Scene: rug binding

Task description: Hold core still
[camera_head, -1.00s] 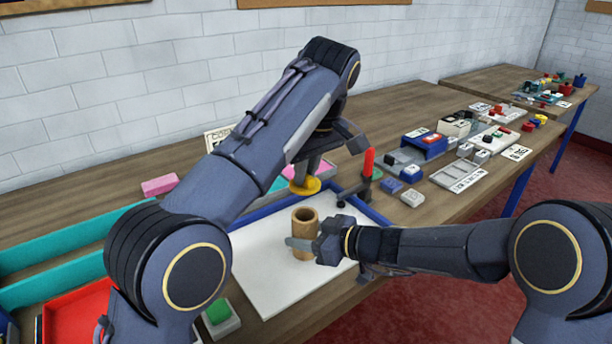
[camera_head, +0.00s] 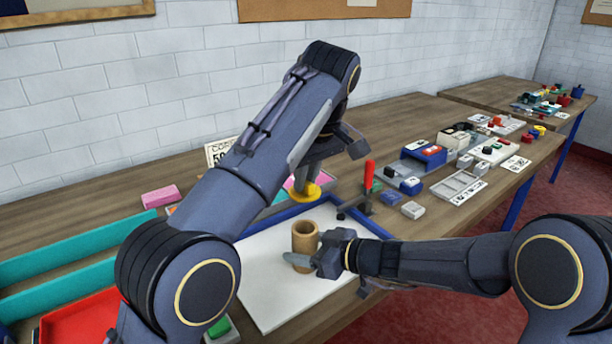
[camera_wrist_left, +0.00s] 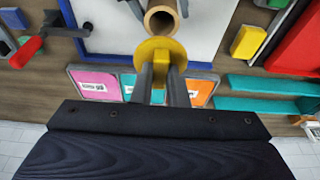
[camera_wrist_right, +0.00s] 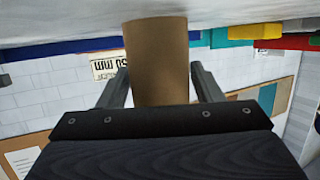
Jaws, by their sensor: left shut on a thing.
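The core, an upright brown cardboard tube (camera_head: 305,238), stands on a white board (camera_head: 262,285). My right gripper (camera_head: 310,261) is low at the tube, its fingers on either side. In the right wrist view the tube (camera_wrist_right: 158,60) lies between the open fingers, with slim gaps visible. My left gripper (camera_head: 305,178) is shut on a yellow flanged piece (camera_head: 306,191), held behind the tube. In the left wrist view this yellow piece (camera_wrist_left: 160,52) is between the fingertips, close to the tube's open end (camera_wrist_left: 161,20).
A blue rail (camera_head: 290,212) edges the board. A red-handled clamp (camera_head: 368,180) stands to the right of the yellow piece. Teal strips (camera_head: 70,250) and a red tray (camera_head: 75,325) lie at left. Several small blocks and trays (camera_head: 460,187) occupy the right side.

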